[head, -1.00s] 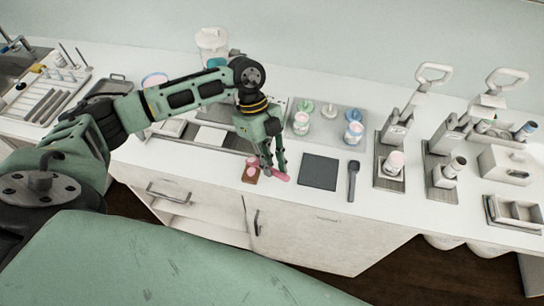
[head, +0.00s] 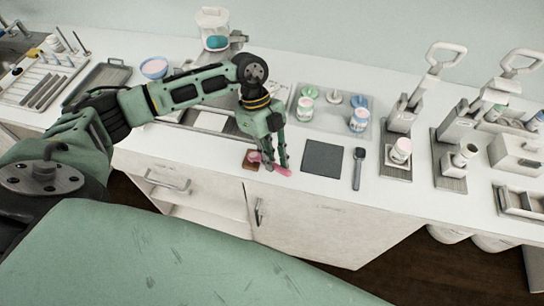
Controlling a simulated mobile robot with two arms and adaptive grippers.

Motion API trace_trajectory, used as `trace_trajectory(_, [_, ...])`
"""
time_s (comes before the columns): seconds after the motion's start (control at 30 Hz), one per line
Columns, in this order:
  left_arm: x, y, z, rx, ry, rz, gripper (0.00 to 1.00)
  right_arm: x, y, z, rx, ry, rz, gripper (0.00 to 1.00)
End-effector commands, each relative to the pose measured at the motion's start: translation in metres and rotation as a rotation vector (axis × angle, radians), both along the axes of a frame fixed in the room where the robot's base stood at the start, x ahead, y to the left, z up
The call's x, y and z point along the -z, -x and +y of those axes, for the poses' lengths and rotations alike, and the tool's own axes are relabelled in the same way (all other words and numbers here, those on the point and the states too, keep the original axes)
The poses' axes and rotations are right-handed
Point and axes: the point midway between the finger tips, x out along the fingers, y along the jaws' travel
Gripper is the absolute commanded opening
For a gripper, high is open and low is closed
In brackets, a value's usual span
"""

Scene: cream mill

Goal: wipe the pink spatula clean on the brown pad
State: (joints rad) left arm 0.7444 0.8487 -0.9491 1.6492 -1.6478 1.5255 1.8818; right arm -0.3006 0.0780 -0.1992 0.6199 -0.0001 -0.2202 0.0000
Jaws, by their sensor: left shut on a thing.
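My left gripper (head: 275,167) points down at the front of the white counter and is shut on the pink spatula (head: 284,171). One pink end sticks out to the right of the fingers. More pink (head: 255,157) shows to their left, at the right side of the small brown pad (head: 247,165). The fingers hide the spatula's middle. I cannot tell whether the spatula touches the pad or is just above it. My right gripper is not in view.
A dark grey square mat (head: 323,159) and a dark spoon-like tool (head: 358,168) lie to the right. A grey tray (head: 338,105) with several cups stands behind the mat. Lever presses (head: 399,135) stand further right. The counter's front edge is close to the gripper.

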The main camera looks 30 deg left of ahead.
Motion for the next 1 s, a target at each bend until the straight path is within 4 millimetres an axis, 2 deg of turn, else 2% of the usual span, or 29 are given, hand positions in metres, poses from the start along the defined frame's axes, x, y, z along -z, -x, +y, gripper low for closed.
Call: trace_trajectory(1.0, [0.0073,0.0000,-0.0002,0.000,0.000,0.000,0.00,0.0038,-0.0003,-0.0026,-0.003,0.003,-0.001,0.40])
